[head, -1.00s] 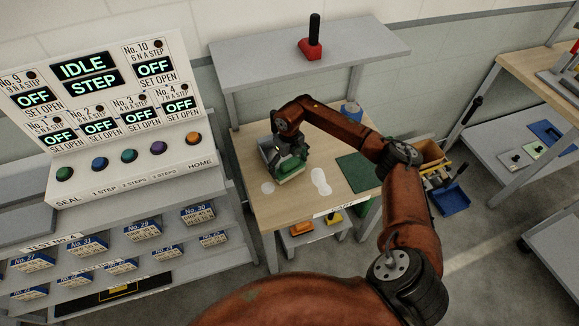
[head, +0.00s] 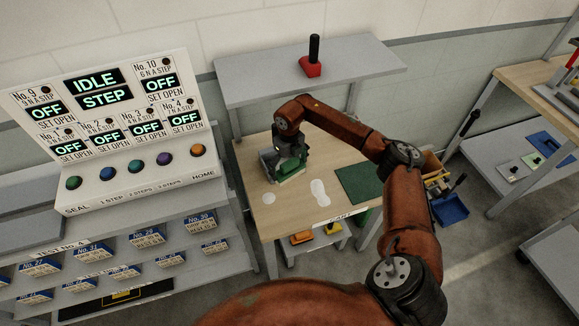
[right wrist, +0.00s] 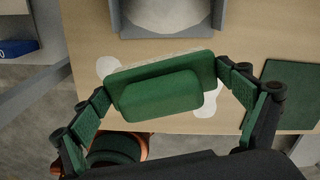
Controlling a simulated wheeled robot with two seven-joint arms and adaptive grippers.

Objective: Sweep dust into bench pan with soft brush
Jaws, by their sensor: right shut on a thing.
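My right gripper (head: 290,160) is shut on the green soft brush (head: 291,172) and holds it low over the wooden bench. In the right wrist view the green brush (right wrist: 160,92) sits between both fingers, slightly tilted. The grey bench pan (head: 266,157) is just beyond the brush, partly hidden by the gripper; in the right wrist view its near edge (right wrist: 168,34) is close to the brush. A pale patch shows inside it. White dust patches (head: 319,192) and (head: 268,198) lie on the bench; white also shows around the brush (right wrist: 107,66). My left gripper is out of view.
A green mat (head: 358,183) lies at the bench's right. A raised grey shelf (head: 270,88) behind carries a red block with a black handle (head: 311,65). A control panel (head: 120,120) stands at left. A blue bin (head: 449,209) is at right.

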